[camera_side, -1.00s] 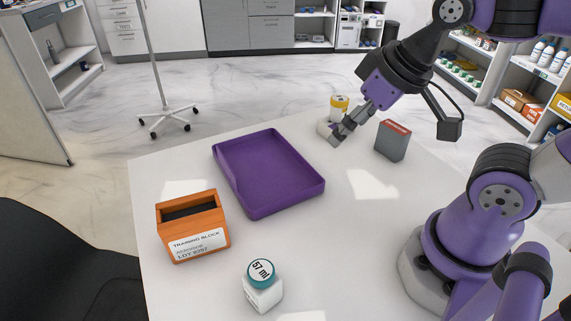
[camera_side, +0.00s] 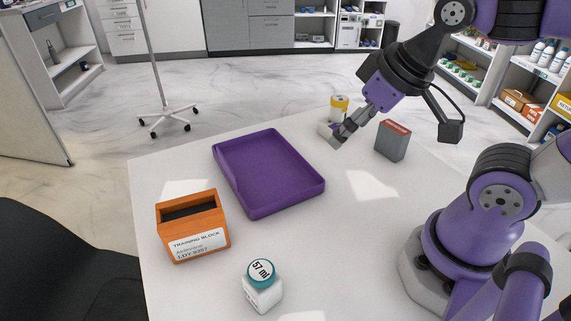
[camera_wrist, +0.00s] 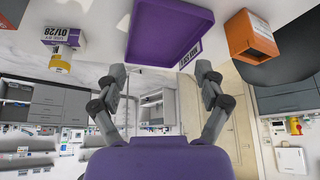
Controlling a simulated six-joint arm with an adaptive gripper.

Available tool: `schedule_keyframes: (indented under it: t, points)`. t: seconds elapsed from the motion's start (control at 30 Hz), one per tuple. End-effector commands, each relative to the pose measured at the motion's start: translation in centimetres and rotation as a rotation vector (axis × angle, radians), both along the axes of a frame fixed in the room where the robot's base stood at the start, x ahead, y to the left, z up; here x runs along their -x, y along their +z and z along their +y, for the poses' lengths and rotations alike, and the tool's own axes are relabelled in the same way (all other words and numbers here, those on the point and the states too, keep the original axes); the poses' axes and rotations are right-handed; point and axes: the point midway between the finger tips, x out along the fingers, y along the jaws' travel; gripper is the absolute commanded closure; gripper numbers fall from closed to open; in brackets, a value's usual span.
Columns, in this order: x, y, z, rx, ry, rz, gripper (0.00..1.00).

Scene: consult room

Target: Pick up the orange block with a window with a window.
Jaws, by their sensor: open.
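The orange block (camera_side: 192,228) stands at the near left of the white table. It has a dark rectangular opening in its top and a white "TRAINING BLOCK" label on its front. In the wrist view the block (camera_wrist: 246,36) shows at the upper right, beyond the right finger. My gripper (camera_side: 340,135) is at the far side of the table, well away from the block, with the purple tray between them. In the wrist view the fingers of my gripper (camera_wrist: 160,76) are spread apart with nothing between them.
The purple tray (camera_side: 318,186) lies mid-table. A white bottle with a teal cap (camera_side: 262,287) stands at the near edge. A grey box with a red top (camera_side: 392,140) stands right of my gripper. A yellow-and-white container (camera_side: 339,105) stands behind it.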

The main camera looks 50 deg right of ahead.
Motion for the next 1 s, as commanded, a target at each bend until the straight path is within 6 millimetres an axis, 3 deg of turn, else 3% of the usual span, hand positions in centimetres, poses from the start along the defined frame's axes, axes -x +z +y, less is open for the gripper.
schedule_keyframes:
  t: [0.07,0.13,0.53,0.67,0.77,0.87,1.0]
  points:
    - [0.0,0.0,0.0,0.0,0.0,0.0,0.17]
    - [0.0,0.0,0.0,0.0,0.0,0.0,0.0]
    - [0.0,0.0,0.0,0.0,0.001,0.0,0.0]
    - [-1.0,0.4,0.8,0.008,0.062,0.016,0.0]
    - [-3.1,0.9,2.6,0.025,0.193,0.046,0.0]
    - [-6.2,1.0,5.5,0.048,0.386,0.084,0.0]
    - [-10.2,-0.3,10.6,0.076,0.673,0.129,0.0]
